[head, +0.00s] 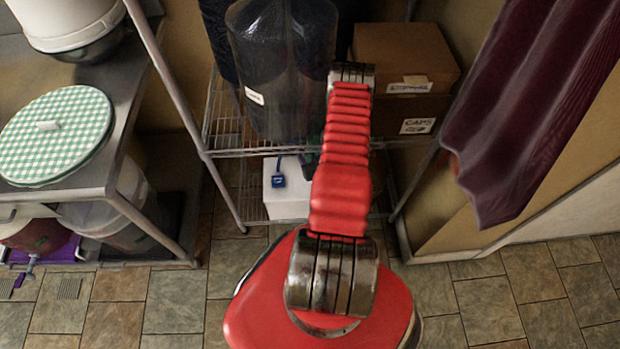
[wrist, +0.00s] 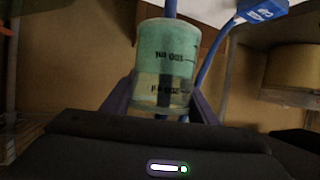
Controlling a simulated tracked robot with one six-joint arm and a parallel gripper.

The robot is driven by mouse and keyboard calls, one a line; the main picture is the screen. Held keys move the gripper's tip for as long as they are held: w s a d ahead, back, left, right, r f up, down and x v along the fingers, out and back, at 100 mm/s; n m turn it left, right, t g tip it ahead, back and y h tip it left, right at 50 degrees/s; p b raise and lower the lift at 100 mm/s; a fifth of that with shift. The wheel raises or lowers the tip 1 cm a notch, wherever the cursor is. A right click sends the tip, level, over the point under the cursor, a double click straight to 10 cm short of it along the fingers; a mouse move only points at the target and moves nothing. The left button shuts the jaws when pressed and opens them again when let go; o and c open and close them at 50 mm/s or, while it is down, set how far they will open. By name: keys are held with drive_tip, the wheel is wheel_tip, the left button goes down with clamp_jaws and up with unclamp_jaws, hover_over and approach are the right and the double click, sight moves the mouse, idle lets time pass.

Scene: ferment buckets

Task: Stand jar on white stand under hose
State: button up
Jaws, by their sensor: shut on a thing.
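In the wrist view, my gripper (wrist: 164,98) is shut on a small clear jar (wrist: 165,50) holding green content, with dark marks that read upside down. Blue hose (wrist: 171,8) shows above and below the jar in that picture; whether it touches the jar I cannot tell. A white stand (head: 286,203) sits low in the wire rack in the head view, partly hidden by my red arm. A blue tag (head: 279,180) is at its front; a blue tag (wrist: 262,10) also shows in the wrist view. My gripper and the jar are mostly hidden in the head view.
The rack's upper shelf (head: 222,143) holds large dark bottles (head: 268,75) and cardboard boxes (head: 405,50). A metal table (head: 95,180) with buckets stands left. A maroon cloth (head: 535,90) hangs right. The tiled floor at the lower right is clear.

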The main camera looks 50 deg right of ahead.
sight(310, 160)
drive_tip(key=shift+s+f, duration=0.1)
drive_tip(key=shift+f, duration=2.75)
drive_tip(key=shift+f, duration=0.1)
drive_tip(key=shift+f, duration=1.95)
drive_tip(key=shift+f, duration=0.15)
drive_tip(key=o, duration=1.4)
drive_tip(key=shift+o, duration=0.2)
drive_tip(key=shift+s+r, duration=0.15)
drive_tip(key=shift+r, duration=0.05)
drive_tip(key=v, duration=1.1)
drive_tip(key=shift+s+a, duration=0.25)
drive_tip(key=shift+a, duration=0.05)
